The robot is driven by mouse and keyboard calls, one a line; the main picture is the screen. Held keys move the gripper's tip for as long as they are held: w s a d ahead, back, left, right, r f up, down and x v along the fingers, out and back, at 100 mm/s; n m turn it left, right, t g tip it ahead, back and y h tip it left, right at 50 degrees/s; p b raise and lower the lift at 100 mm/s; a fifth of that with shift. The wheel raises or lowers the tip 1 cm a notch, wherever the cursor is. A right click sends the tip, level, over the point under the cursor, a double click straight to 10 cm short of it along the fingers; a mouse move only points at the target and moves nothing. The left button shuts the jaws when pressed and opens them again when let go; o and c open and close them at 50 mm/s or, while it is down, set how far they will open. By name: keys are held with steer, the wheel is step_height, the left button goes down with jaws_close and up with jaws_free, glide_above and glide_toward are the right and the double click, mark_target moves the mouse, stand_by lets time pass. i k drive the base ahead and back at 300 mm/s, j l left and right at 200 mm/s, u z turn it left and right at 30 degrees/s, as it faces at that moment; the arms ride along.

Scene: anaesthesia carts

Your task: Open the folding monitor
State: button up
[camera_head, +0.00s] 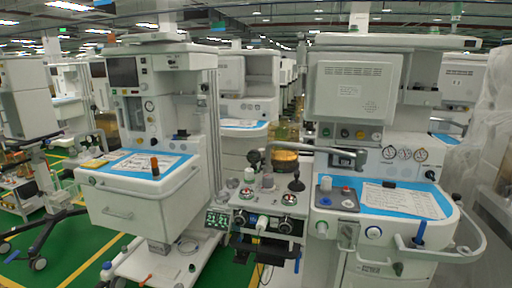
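The folding monitor (352,88) is a pale grey panel on the upper part of the right anaesthesia cart (425,42). Its plain outer face with lettering and a small round vent pattern is turned toward me, and no screen shows on it. It sits close against the cart's upper housing; I cannot tell its hinge side for sure. My gripper is not in view.
A grey bent arm (335,153) juts out below the monitor. Papers (402,200) lie on the right cart's blue worktop, and a rail (470,240) curves out at its right front. A second cart (140,205) stands at left.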

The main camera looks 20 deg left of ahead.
mark_target(162, 37)
steer(key=i+j, duration=0.2)
steer(key=j, duration=0.2)
steer(key=i+j, duration=0.25)
steer(key=j, duration=0.15)
steer(key=i+j, duration=0.2)
steer(key=j, duration=0.2)
steer(key=i+j, duration=0.2)
steer(key=j, duration=0.2)
steer(key=i+j, duration=0.2)
steer(key=j, duration=0.2)
steer(key=i+j, duration=0.25)
steer(key=j, duration=0.15)
steer(key=i+j, duration=0.2)
steer(key=j, duration=0.2)
